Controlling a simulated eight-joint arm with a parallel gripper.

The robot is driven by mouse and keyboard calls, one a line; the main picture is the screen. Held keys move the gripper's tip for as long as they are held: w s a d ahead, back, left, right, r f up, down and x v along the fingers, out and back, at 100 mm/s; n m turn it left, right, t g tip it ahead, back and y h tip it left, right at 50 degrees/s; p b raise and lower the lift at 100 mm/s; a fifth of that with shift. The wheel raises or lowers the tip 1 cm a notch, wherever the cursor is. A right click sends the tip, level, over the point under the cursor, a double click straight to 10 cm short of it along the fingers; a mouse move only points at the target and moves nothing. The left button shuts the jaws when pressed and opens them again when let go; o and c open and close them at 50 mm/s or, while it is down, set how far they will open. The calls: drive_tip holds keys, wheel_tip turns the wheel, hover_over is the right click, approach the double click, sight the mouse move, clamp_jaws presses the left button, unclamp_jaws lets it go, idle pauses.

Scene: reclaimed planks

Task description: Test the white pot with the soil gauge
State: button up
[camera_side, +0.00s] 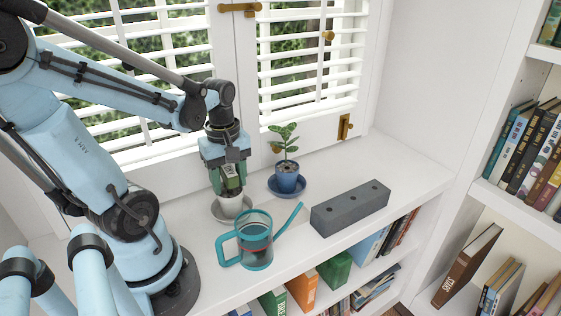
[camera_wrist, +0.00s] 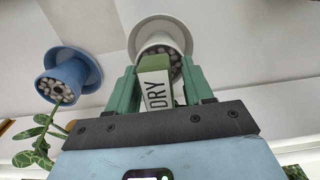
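The white pot (camera_side: 230,207) stands on a white saucer (camera_side: 218,211) on the white shelf top, below my gripper. It also shows in the wrist view (camera_wrist: 160,39), with pebbles inside. My gripper (camera_side: 229,176) points down over it, shut on the green soil gauge (camera_wrist: 155,85). The gauge's face reads DRY, between my two green fingers. Its head is at or just above the pot's rim. Its lower end is hidden, so I cannot tell whether it is in the soil.
A blue pot (camera_side: 287,177) with a leafy plant stands on a blue saucer behind right. A teal watering can (camera_side: 256,249) stands in front, its spout pointing right. Louvred shutters (camera_side: 310,60) stand behind.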

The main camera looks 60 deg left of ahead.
drive_tip(key=shift+o, duration=0.6)
drive_tip(key=shift+r, duration=0.1)
drive_tip(key=shift+r, duration=5.95)
drive_tip(key=shift+r, duration=0.1)
wheel_tip(320, 180, up, 9)
drive_tip(key=shift+w+f, duration=0.1)
drive_tip(key=shift+f, duration=0.1)
drive_tip(key=w+d+f+m+t, duration=0.3)
drive_tip(key=d+f+m, duration=0.3)
drive_tip(key=m, duration=0.3)
drive_tip(key=w+d+f+m+t, duration=0.4)
drive_tip(key=w+d+f+m, duration=0.1)
drive_tip(key=f+m, duration=0.3)
drive_tip(key=shift+w+d+f+m, duration=0.2)
drive_tip(key=shift+d+f+m, duration=0.1)
drive_tip(key=shift+d+m, duration=0.2)
